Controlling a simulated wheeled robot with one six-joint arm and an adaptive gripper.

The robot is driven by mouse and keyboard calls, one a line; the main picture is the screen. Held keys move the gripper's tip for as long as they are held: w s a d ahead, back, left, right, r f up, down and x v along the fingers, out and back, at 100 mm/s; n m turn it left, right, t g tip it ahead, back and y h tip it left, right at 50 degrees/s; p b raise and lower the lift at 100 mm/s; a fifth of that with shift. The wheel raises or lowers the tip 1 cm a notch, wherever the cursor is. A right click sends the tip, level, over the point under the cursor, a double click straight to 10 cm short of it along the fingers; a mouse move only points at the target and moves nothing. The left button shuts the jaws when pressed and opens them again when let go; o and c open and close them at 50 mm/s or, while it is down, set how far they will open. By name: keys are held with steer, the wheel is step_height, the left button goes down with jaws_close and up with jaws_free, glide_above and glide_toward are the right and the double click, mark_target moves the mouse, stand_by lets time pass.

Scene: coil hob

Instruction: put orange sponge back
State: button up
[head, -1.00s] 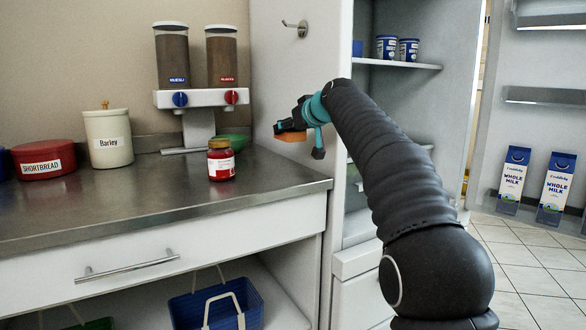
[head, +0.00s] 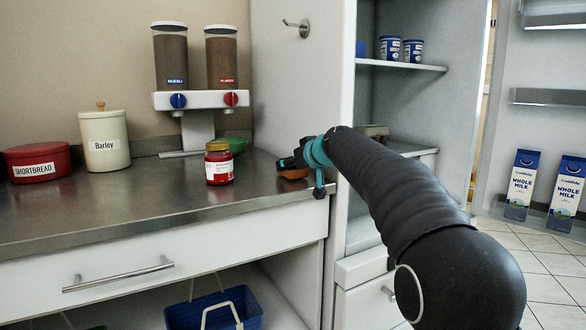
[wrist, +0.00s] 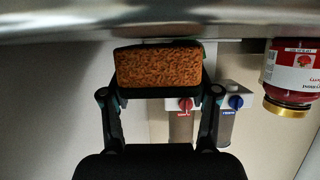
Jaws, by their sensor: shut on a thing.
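The orange sponge (wrist: 158,67) is between the fingers of my gripper (wrist: 160,92) in the wrist view, which is shut on it. In the head view my gripper (head: 290,166) is low over the right end of the steel counter, with the sponge (head: 293,173) partly hidden beneath it. The sponge is at or just above the counter surface; I cannot tell whether it touches.
The cereal dispenser (head: 200,99) is at the back. An open fridge (head: 400,105) is on the right. The counter's left front is clear.

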steer(key=shift+f, duration=0.2)
steer(key=shift+f, duration=0.15)
steer(key=o, duration=1)
steer(key=shift+r, duration=0.3)
steer(key=b+v, duration=0.2)
steer(key=v, duration=1)
steer(key=shift+d+f, duration=0.1)
steer(key=shift+f, duration=0.05)
